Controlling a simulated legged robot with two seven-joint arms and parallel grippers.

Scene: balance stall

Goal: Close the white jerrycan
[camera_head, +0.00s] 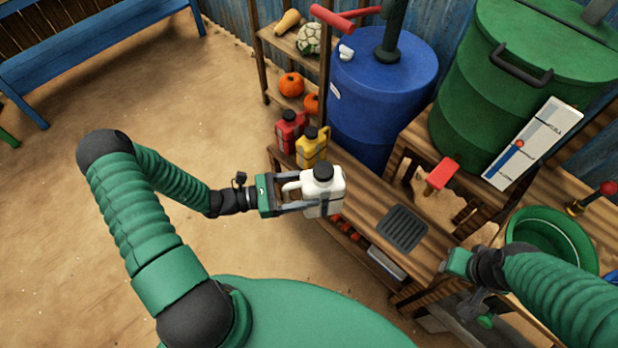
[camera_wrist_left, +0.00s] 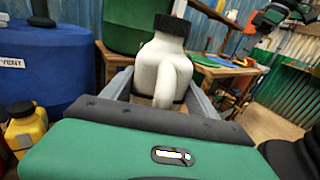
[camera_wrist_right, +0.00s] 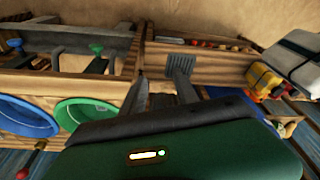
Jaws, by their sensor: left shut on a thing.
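The white jerrycan (camera_head: 333,190) is upright near the left end of the wooden bench. A black cap (camera_head: 323,172) sits on its neck; I cannot tell how tight it is. My left gripper (camera_head: 318,207) is shut on the jerrycan, with a finger on each side of its body. The left wrist view shows the jerrycan (camera_wrist_left: 160,62) with its handle towards me and the black cap (camera_wrist_left: 173,25) on top. I cannot tell whether its base touches the bench. My right gripper (camera_wrist_right: 162,92) is open and empty, low at the right of the bench.
Red (camera_head: 290,130) and yellow (camera_head: 312,147) jerrycans stand beyond the white one. A dark grate (camera_head: 403,228) lies on the bench. A green basin (camera_head: 548,237) is at the right.

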